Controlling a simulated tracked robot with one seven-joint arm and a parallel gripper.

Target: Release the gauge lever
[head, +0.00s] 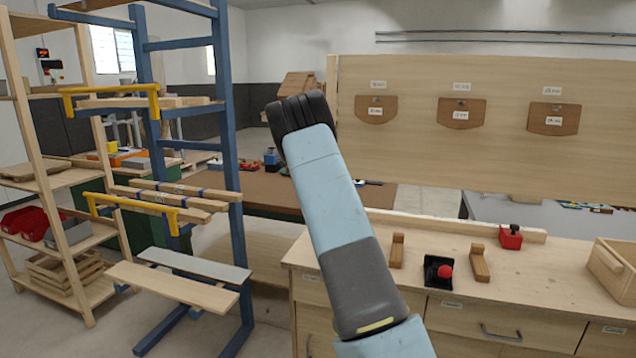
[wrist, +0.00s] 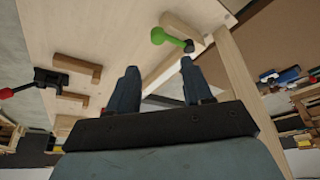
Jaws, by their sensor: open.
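A lever with a green knob (wrist: 158,36) shows at the top of the wrist view, with its dark pivot end close to the right fingertip. My gripper (wrist: 159,66) is open, and nothing shows between its fingers. The picture does not settle whether the right finger touches the lever. The green knob does not show in the head view, where my arm covers part of the bench. A second lever with a red knob (head: 445,271) stands on a black base (head: 432,270) on the bench; it also shows in the wrist view (wrist: 7,93), apart from my gripper.
Wooden blocks (head: 397,251) (head: 480,263) flank the black base on the wooden bench (head: 540,290). A red clamp-like item (head: 510,237) sits at the back strip. An open wooden box (head: 615,266) stands at right. A blue rack (head: 228,130) stands left of my arm.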

